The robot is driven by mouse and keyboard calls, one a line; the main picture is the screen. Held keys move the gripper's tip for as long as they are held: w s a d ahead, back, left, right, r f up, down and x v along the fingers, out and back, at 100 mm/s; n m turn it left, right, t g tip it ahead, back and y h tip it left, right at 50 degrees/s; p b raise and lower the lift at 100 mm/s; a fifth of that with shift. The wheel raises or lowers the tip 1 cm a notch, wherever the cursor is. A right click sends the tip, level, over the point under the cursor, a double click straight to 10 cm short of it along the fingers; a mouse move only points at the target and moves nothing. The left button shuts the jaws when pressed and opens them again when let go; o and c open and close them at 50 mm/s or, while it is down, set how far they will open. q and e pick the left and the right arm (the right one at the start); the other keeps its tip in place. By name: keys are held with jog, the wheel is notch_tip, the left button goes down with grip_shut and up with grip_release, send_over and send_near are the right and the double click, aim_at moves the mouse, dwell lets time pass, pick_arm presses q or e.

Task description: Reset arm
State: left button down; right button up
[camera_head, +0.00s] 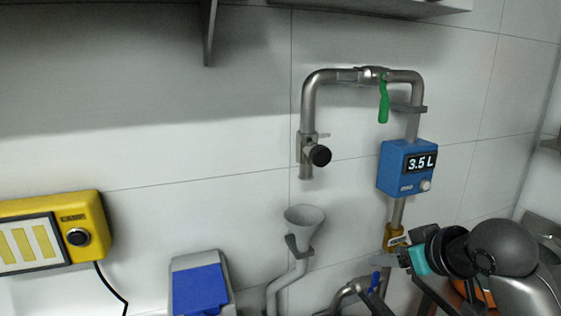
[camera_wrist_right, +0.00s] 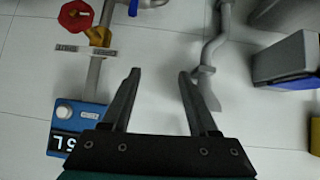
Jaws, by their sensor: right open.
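My right gripper (camera_head: 388,258) is at the lower right of the head view, with its arm coming in from the right edge. In the right wrist view its two dark fingers (camera_wrist_right: 159,76) are spread apart, with nothing between them but the white tiled wall behind. The meter also shows in the right wrist view (camera_wrist_right: 78,128), upside down and left of the fingers. My left gripper is in neither view.
A steel pipe (camera_head: 309,100) with a green lever (camera_head: 383,102) and black knob (camera_head: 320,155) arches above a grey funnel (camera_head: 304,218). A yellow control box (camera_head: 90,222) and blue-topped unit (camera_head: 200,288) are left. A red valve handle (camera_wrist_right: 76,16) shows in the wrist view.

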jog(key=s+a+f+g+h, duration=0.1)
jog(key=s+a+f+g, duration=0.25)
jog(key=s+f, duration=1.1)
jog(key=s+f+m+g+h, duration=0.25)
jog(key=s+f, duration=0.55)
jog(key=s, duration=0.5)
notch_tip(320, 180, down, 24)
jog(key=s+g+b, duration=0.1)
jog(key=s+b, duration=0.1)
jog(key=s+d+f+g, duration=0.1)
jog(key=s+d+f, duration=0.1)
jog(key=s+f, duration=1.2)
jog(key=shift+s+f+n+g+y+b, duration=0.3)
jog(key=shift+s+f+n+y+b, duration=0.05)
jog(key=shift+s+n, duration=0.1)
